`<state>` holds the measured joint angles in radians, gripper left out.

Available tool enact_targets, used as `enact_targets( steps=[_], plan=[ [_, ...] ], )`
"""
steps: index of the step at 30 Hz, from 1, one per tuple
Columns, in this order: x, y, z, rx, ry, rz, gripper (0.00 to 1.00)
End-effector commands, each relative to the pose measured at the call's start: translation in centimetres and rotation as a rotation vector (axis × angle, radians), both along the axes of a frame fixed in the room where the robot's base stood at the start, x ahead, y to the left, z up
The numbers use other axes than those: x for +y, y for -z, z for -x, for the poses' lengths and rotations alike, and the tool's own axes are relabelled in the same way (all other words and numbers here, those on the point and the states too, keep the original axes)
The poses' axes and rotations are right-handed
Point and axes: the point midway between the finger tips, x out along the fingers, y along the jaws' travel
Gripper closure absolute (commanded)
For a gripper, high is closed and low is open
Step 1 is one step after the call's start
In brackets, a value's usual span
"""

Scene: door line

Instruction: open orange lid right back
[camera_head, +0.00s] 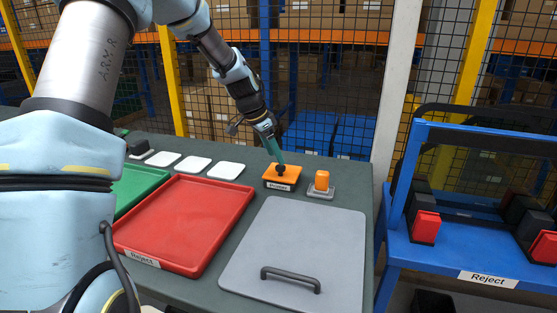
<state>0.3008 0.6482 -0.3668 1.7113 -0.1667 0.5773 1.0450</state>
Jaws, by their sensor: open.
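A small orange lid (291,174) with a black knob (281,171) lies at the back right of the dark table. A white label with dark text is on its front. My gripper (281,163) points down from behind and is open, its teal fingertips at the knob. From this angle I cannot tell whether the fingers touch the knob or stand around it. The lid looks flat and closed, and what is under it is hidden.
An orange block (322,180) on a grey base stands just right of the lid. A grey panel with a dark handle (290,279) lies in front. A red tray (185,222), a green tray (140,186) and white pads (194,164) are left. A blue stand (450,252) is right.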

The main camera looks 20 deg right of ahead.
Motion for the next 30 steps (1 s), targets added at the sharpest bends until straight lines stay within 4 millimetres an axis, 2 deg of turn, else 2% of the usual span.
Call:
enact_targets(
  steps=[3,9,20,30],
  plan=[
    [-0.8,1.7,0.0,0.003,0.001,-0.002,0.29],
    [-1.5,3.5,-0.1,-0.001,-0.001,0.000,0.29],
    [-1.6,4.0,-0.2,-0.001,-0.002,0.000,0.30],
    [-1.6,3.9,-0.2,-0.001,-0.002,0.000,0.68]
  ],
)
